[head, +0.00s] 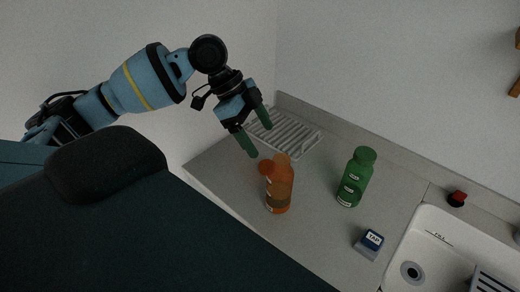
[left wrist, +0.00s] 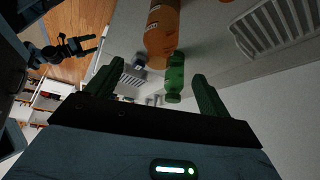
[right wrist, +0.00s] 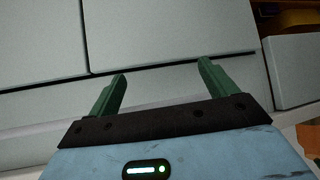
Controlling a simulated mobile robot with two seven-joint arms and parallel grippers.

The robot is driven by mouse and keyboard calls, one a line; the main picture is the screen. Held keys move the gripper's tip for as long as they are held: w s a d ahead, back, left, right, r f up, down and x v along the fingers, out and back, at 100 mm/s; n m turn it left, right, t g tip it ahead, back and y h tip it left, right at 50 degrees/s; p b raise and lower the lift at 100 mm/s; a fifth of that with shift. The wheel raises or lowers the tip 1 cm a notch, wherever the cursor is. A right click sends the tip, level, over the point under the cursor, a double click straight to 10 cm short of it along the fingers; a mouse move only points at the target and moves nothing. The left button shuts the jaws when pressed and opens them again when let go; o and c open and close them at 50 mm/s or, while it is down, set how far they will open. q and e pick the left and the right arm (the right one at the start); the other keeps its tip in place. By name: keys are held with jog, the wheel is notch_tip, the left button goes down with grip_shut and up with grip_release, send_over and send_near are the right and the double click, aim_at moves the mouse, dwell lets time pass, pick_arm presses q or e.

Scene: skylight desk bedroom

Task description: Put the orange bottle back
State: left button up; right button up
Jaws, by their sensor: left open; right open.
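The orange bottle (head: 278,186) stands on the grey counter (head: 312,222), near its left edge. My left gripper (head: 258,138) is open and empty, above and behind the bottle in the head view, with its fingers pointing down. In the left wrist view the orange bottle (left wrist: 162,32) is beyond the fingertips, apart from them, and cut off by the top edge. My right gripper (right wrist: 162,72) is open and empty in front of pale flat panels; it is not visible in the head view.
A green bottle (head: 356,178) stands right of the orange one. A white ribbed rack (head: 290,134) lies at the back. A small blue-topped block labelled TAP (head: 370,243) sits before the white sink (head: 432,232). A red and black knob (head: 457,199) is by the wall.

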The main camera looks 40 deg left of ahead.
pick_arm(q)
jog(key=shift+v, duration=1)
pick_arm(e)
jog(key=shift+s+d+f, duration=0.1)
jog(key=shift+s+f, duration=0.25)
jog(key=shift+s, duration=0.05)
